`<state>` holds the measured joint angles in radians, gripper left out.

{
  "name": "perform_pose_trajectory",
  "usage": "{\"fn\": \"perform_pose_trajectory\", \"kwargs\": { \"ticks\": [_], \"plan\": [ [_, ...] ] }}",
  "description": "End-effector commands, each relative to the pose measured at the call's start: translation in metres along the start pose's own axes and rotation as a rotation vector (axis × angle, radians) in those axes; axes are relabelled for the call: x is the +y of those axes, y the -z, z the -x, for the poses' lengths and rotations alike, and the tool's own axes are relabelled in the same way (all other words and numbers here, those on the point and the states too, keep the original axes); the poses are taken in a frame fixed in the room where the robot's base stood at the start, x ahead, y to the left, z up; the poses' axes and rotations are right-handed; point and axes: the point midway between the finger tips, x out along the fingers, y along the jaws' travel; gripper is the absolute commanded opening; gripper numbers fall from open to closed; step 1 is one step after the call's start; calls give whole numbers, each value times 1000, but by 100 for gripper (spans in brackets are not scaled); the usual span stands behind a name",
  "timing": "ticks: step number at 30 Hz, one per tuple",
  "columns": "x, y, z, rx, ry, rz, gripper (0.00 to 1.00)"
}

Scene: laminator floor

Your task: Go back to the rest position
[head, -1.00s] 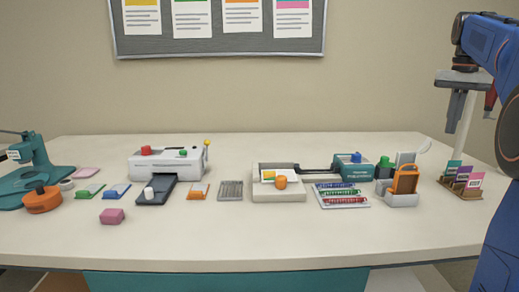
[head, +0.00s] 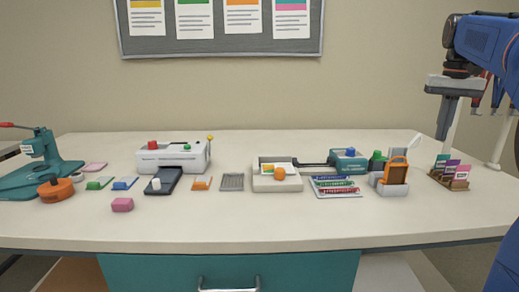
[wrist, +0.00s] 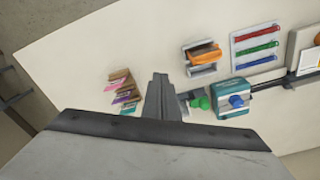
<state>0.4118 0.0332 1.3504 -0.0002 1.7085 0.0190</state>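My gripper (head: 446,118) hangs pointing down at the right of the head view, above the back right of the table (head: 300,222). In the wrist view the fingers (wrist: 160,82) are together with nothing between them, so it is shut and empty. The fingers are clear of everything on the table. My blue arm comes in from the right edge of the head view.
Below and beside the gripper are a card rack (head: 449,178) and an orange item in a grey holder (head: 395,173). A white laminator (head: 173,157) and a teal press (head: 38,172) stand further left. A white post (head: 499,150) rises at right.

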Motion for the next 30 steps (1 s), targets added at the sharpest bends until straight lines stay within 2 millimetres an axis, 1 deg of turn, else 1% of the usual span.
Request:
{"fn": "perform_pose_trajectory", "kwargs": {
  "ticks": [1,5,8,9,14,18,23,24,29,30],
  "plan": [
    [-6,-9,-2,8,1,11,0],
    [-20,-33,-10,32,3,41,0],
    [-33,-59,-21,59,6,73,0],
    [-39,-71,-26,70,8,87,0],
    [-57,-118,-52,116,16,141,0],
    [-69,-160,-79,157,25,190,0],
    [-79,-208,-115,202,38,243,0],
    [-81,-220,-124,214,41,257,0],
    [-85,-266,-166,259,56,310,0],
    [-85,-277,-176,269,60,322,0]
  ]
}}
